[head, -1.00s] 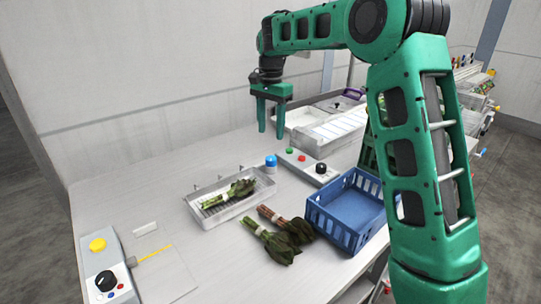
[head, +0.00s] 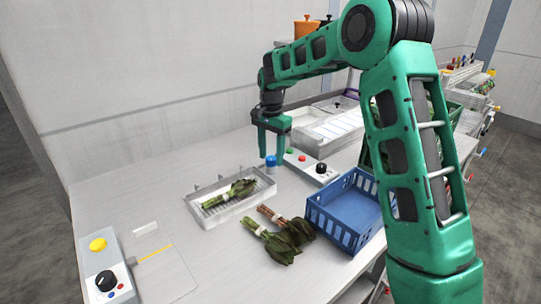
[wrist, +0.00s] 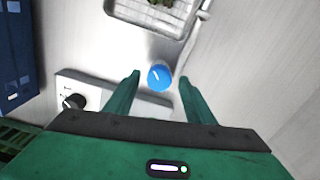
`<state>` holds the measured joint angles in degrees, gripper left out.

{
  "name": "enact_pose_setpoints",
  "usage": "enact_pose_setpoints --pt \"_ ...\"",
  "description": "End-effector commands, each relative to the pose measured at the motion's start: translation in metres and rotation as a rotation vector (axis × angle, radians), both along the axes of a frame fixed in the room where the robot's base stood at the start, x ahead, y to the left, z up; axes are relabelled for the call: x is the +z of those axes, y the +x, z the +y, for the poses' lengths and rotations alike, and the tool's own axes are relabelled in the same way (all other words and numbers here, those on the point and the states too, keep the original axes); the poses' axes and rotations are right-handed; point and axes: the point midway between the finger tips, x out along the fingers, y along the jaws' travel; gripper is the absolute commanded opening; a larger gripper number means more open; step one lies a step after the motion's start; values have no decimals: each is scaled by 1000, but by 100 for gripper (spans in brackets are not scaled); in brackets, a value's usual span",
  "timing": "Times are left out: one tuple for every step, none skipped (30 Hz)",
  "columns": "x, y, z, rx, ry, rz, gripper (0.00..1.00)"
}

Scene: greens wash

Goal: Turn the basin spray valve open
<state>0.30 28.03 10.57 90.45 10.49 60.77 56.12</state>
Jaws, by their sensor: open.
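The spray valve shows as a round blue knob (head: 271,161) on the counter, beside the right end of the metal basin (head: 231,215). In the wrist view the blue knob (wrist: 160,76) has a white line on its top and sits between and just beyond my fingertips. My gripper (head: 271,155) points down over the knob, open and empty. In the wrist view my gripper (wrist: 159,77) has one finger on either side of the knob, with gaps on both sides. Whether the fingertips are at knob height I cannot tell. A bundle of greens (head: 230,193) lies in the basin.
A blue crate (head: 343,239) and loose greens bundles (head: 281,240) lie nearer. Another control box (head: 104,270) is at front left. The back-left counter is clear.

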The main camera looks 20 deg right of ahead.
Motion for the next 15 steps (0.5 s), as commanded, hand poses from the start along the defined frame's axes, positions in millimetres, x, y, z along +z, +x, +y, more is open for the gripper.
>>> enact_pose_setpoints --pt "0 0 0 0 0 0 47" --pt "0 0 0 0 0 0 40" --pt "0 0 0 0 0 0 30" --pt "0 0 0 0 0 0 23" --pt "0 0 0 0 0 0 16" --pt "0 0 0 0 0 0 8" --pt "0 0 0 0 1 -1 8" --pt "0 0 0 1 1 -1 8" --pt "0 0 -2 1 0 -1 8" --pt "0 0 -1 2 0 -1 8" --pt "1 1 -1 3 0 -1 8" --pt "1 1 -1 5 0 -2 8" --pt "1 1 -1 9 0 -2 8" --pt "1 1 0 14 0 -2 8" --pt "1 1 0 22 0 -2 8"
